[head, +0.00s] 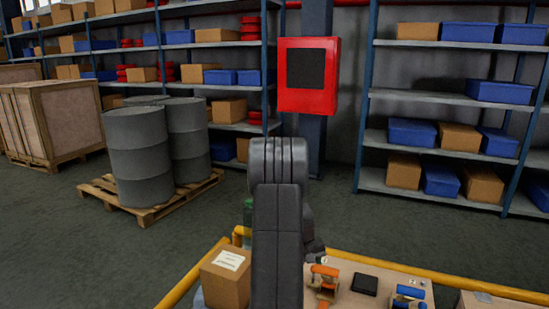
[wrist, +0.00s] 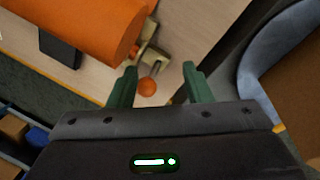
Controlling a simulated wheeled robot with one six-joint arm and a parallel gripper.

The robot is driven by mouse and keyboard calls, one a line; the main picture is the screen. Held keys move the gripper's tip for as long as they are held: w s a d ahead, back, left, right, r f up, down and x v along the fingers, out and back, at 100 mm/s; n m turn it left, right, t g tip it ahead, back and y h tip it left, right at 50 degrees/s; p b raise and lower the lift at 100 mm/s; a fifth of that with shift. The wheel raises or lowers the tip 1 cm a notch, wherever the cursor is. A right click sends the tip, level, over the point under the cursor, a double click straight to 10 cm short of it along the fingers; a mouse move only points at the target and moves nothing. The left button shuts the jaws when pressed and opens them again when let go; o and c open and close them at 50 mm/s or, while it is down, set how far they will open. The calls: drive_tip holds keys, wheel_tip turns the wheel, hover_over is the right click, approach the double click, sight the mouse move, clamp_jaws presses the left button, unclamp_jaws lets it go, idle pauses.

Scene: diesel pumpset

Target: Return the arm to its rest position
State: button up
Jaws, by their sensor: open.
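My arm (head: 277,230) stands upright in the middle of the head view and hides part of the bench behind it. My gripper (wrist: 160,68) shows in the wrist view with its two green fingers spread apart and nothing held between them. A small orange ball-like knob (wrist: 147,87) appears between the fingers, nearer the left one; I cannot tell how far below it lies. In the head view my gripper is mostly hidden behind the arm.
A bench top (head: 390,299) carries an orange-handled part (head: 325,271), a black box (head: 365,284) and a blue-handled part (head: 409,292). A cardboard box (head: 227,278) stands left of the arm. Yellow rails (head: 470,286) edge this area. Drums (head: 138,155) and shelves (head: 450,99) stand farther back.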

wheel_tip(320, 180, up, 6)
drive_tip(key=a, duration=0.1)
drive_tip(key=shift+s, duration=0.1)
idle(0.4)
